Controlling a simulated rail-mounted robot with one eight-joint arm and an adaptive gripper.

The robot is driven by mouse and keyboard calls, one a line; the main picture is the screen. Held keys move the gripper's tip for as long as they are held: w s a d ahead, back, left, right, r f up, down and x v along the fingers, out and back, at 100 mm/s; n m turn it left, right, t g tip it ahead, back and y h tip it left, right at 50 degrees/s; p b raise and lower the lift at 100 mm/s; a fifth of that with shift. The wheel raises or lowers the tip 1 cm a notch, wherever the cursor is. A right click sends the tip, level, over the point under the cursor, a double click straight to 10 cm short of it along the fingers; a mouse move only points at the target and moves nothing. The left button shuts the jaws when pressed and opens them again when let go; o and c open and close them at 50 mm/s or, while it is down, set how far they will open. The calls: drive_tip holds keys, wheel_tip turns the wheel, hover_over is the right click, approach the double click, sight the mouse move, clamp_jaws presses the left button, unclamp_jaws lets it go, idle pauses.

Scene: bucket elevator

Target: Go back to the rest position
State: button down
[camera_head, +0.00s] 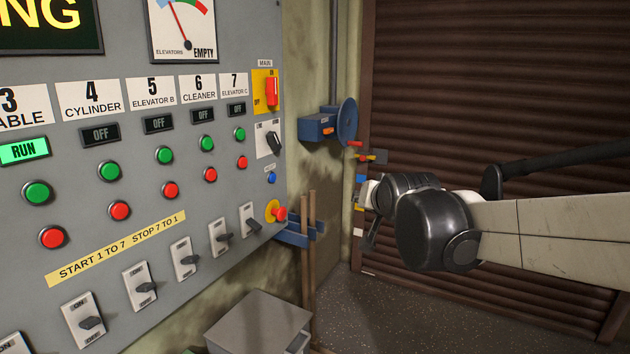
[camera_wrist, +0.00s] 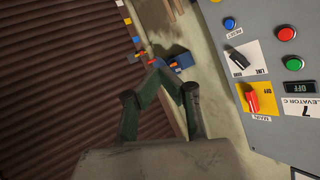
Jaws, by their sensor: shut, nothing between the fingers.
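My gripper shows in the wrist view (camera_wrist: 157,73), with its two dark green fingers meeting at the tips. It is shut and empty. In that view its tips are over the wall strip between the brown shutter and the control panel, apart from the panel. In the head view my arm reaches in from the right, in front of the shutter (camera_head: 440,90). The gripper end there is mostly hidden behind the black wrist joint. The grey control panel (camera_head: 140,235) fills the left side of the head view.
The panel carries green and red buttons, toggle switches, the red main switch (camera_head: 271,92) and a red emergency button (camera_head: 279,214). A blue wall device (camera_head: 318,128) is mounted right of the panel. A grey box (camera_head: 260,322) stands below. Wooden handles (camera_head: 307,255) lean in a blue bracket.

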drive_tip(key=s+d+f+g, duration=0.2)
drive_tip(key=s+d+f, duration=0.1)
drive_tip(key=s, duration=0.7)
drive_tip(key=s+d+f+n+g+h, duration=0.1)
drive_tip(key=s+f, duration=0.4)
drive_tip(key=s, duration=0.6)
drive_tip(key=s+d+f+n+g, duration=0.1)
drive_tip(key=s+d+f, duration=0.3)
drive_tip(key=s, duration=0.7)
drive_tip(key=shift+s+d+f+g+h, duration=0.15)
drive_tip(key=shift+d+f+g+h, duration=0.3)
drive_tip(key=shift+g, duration=0.45)
